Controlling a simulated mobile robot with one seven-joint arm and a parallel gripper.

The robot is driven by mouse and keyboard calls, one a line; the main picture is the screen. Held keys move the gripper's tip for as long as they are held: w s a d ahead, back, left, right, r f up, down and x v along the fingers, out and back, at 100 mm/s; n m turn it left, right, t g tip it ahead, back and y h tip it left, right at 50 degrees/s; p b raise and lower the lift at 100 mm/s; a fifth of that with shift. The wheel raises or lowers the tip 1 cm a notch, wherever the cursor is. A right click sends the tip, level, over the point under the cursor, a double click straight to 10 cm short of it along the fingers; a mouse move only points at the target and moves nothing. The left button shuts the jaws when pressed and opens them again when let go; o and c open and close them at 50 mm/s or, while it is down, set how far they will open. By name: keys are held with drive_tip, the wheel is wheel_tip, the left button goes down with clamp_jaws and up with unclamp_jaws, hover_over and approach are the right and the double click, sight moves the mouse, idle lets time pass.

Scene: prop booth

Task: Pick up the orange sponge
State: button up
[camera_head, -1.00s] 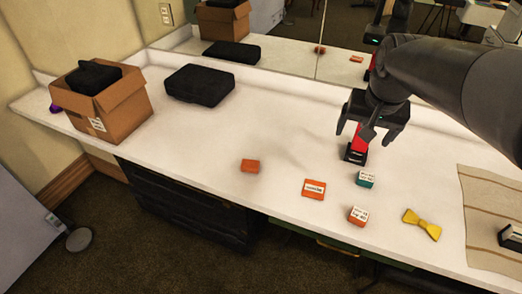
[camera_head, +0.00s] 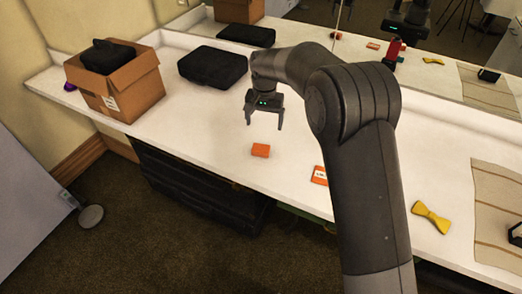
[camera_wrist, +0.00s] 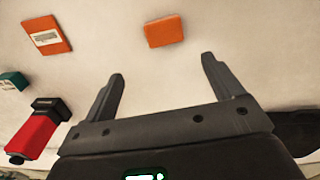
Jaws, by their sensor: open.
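The orange sponge (camera_head: 261,150) is a small plain block lying flat on the white counter (camera_head: 225,125), near its front edge. It also shows in the wrist view (camera_wrist: 164,31), beyond the fingertips and roughly centred between them. My gripper (camera_head: 264,122) is open and empty, just behind the sponge in the head view and apart from it. Both fingers show in the wrist view (camera_wrist: 162,68) with nothing between them. A second orange item with a white label (camera_wrist: 46,35) lies to the sponge's left in the wrist view. My arm partly covers that item (camera_head: 319,175) in the head view.
A red item with a black end (camera_wrist: 35,135) and a teal box (camera_wrist: 13,81) show in the wrist view. A black case (camera_head: 213,67) and cardboard box (camera_head: 130,90) stand left. A yellow bow tie (camera_head: 431,216) and striped cloth (camera_head: 495,210) lie right. Counter around the sponge is clear.

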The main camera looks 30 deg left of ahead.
hover_over(261, 148)
drive_tip(key=f, duration=0.6)
drive_tip(key=shift+w+a+f, duration=0.2)
drive_tip(key=shift+w+f, duration=0.05)
drive_tip(key=shift+w, duration=0.15)
drive_tip(key=shift+s+d+f, duration=0.1)
drive_tip(key=shift+s+f, duration=0.15)
drive_tip(key=shift+f, duration=1.1)
drive_tip(key=shift+s+d+f, duration=0.1)
drive_tip(key=shift+s+f, duration=0.1)
drive_tip(key=shift+f, duration=1.15)
drive_tip(key=shift+c, duration=0.2)
drive_tip(key=c, duration=1)
drive_tip(key=shift+r, duration=0.1)
